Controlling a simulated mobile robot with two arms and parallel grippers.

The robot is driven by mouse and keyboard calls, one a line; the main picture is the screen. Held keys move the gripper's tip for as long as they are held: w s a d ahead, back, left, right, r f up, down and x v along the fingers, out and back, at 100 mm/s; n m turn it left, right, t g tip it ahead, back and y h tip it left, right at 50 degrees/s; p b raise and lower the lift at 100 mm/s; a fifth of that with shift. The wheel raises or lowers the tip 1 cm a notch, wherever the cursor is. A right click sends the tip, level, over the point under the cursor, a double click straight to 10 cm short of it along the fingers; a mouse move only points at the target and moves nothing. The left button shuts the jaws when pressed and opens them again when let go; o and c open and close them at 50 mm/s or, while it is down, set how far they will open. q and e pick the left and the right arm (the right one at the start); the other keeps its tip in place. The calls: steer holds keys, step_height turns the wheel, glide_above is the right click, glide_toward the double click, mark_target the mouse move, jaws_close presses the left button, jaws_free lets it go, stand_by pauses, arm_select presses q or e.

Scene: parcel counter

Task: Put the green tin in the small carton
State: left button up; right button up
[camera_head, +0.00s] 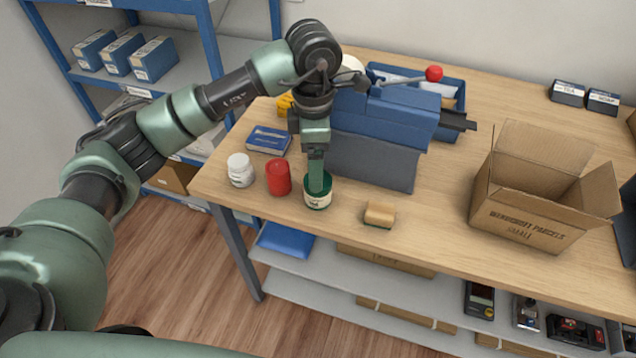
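The green tin (318,203), with a pale label, stands upright near the front edge of the wooden table. My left gripper (319,185) points straight down at the tin, its fingertips at the top of it. The fingers overlap the tin in this view, so I cannot tell whether they are closed on it. The small carton (528,217) is an open cardboard box with raised flaps, printed with "SMALL", at the right of the table. Its inside floor is mostly hidden. My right gripper is not in view.
A red tin (278,178) and a white jar (240,171) stand left of the green tin. A sponge (380,214) lies to its right. A blue-and-grey machine (376,140) is close behind. The table (440,205) is clear between sponge and carton.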

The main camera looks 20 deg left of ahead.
arm_select(q)
steer(key=shift+w+f, duration=0.25)
steer(key=shift+f, duration=0.3)
steer(key=shift+w+f, duration=0.2)
steer(key=shift+f, duration=0.35)
steer(key=f, duration=0.1)
steer(key=p, duration=0.1)
steer(key=s+f+p, duration=0.1)
steer(key=shift+s+d+f, duration=0.1)
steer(key=shift+d+f, duration=0.2)
steer(key=shift+w+f+p, duration=0.2)
steer(key=shift+f+p, duration=0.2)
steer(key=shift+f, duration=0.85)
steer(key=shift+w+f, duration=0.1)
steer(key=shift+f, duration=0.15)
steer(key=c, duration=1.7)
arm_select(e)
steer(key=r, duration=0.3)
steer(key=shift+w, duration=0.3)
arm_select(q)
steer(key=shift+r, duration=0.1)
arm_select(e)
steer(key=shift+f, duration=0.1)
